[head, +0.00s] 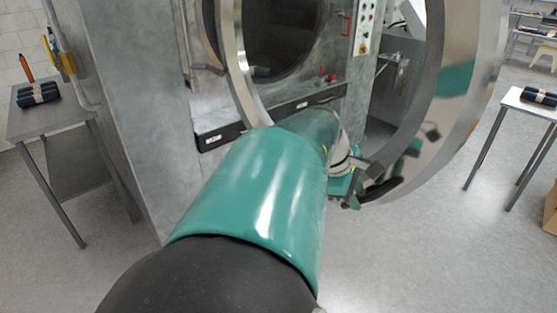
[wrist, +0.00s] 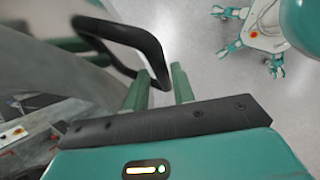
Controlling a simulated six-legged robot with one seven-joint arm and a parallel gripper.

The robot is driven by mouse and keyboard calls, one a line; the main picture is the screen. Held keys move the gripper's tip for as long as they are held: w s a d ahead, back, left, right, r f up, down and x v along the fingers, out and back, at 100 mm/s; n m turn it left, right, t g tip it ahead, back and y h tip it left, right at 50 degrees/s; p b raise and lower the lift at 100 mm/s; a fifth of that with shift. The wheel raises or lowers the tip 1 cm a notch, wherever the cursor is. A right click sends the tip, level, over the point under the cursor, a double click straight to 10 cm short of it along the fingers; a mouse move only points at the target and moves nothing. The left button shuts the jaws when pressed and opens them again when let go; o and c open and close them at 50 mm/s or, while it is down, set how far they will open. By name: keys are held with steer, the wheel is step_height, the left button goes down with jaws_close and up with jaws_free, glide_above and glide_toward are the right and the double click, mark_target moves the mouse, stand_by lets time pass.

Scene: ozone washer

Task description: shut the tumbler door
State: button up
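The tumbler door (head: 468,115) is a large round metal ring standing open, swung out from the grey washer (head: 150,130). The dark drum opening (head: 285,45) is visible behind it. My teal arm reaches across to the door's lower part and hides some of its rim. My gripper (head: 362,188) is at the lower rim, small and partly hidden in the head view. In the wrist view, my gripper (wrist: 161,88) has its two green fingers apart. The end of a black looped handle (wrist: 122,35) shows between the fingers; I cannot tell whether they touch it.
A side table (head: 60,122) with dark rolled bundles stands at the left. Another table (head: 528,103) stands at the right, with a cardboard box (head: 550,208) near it. A control panel (head: 366,28) is on the machine front. The grey floor (head: 420,255) in front is clear.

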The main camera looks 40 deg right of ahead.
steer(key=shift+x, duration=2.15)
jaws_close()
